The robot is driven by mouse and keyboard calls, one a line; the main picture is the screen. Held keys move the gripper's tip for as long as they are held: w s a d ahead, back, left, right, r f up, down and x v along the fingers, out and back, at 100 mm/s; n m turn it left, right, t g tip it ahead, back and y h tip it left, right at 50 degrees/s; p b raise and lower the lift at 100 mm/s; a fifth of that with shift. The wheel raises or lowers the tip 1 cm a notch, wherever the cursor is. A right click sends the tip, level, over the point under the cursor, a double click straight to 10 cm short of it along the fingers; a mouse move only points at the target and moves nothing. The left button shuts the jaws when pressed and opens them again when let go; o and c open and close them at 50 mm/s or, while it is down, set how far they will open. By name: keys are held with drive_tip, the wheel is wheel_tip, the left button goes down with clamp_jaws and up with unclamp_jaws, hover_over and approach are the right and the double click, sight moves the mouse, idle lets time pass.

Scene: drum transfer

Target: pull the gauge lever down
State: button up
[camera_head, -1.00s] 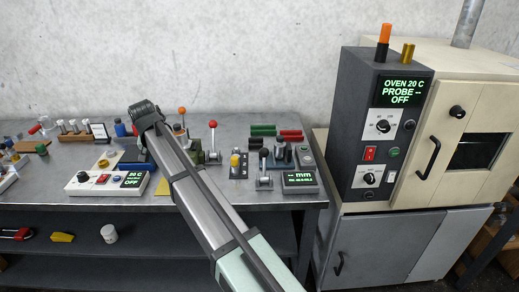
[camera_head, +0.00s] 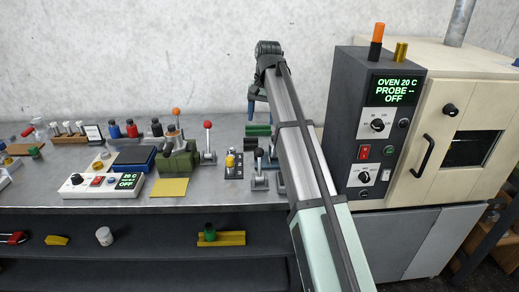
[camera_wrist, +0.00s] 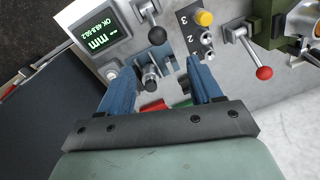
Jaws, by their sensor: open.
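The lever with a black ball knob (camera_head: 259,154) stands upright near the right end of the bench. In the wrist view its black ball (camera_wrist: 155,34) is beside the panel with the lit "mm" display (camera_wrist: 102,32), above and ahead of my fingertips. My arm hides that panel in the head view. My gripper (camera_head: 258,104) is over the back right of the bench. In the wrist view its blue fingers (camera_wrist: 152,76) are spread apart, with nothing held. A short dark post (camera_wrist: 150,80) shows between them. Neither finger appears to touch the black ball.
A red-ball lever (camera_head: 208,125) and a yellow knob on a numbered plate (camera_head: 230,160) stand left of the black-ball lever. Red and green blocks lie beneath my gripper in the wrist view. The oven cabinet (camera_head: 352,120) is close to my arm's right.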

hover_over(259, 164)
drive_tip(key=w, duration=0.2)
wheel_tip(259, 164, down, 14)
drive_tip(key=shift+w+d+r, duration=0.15)
drive_tip(key=shift+r, duration=0.05)
drive_tip(key=shift+c, duration=0.2)
clamp_jaws()
idle(0.6)
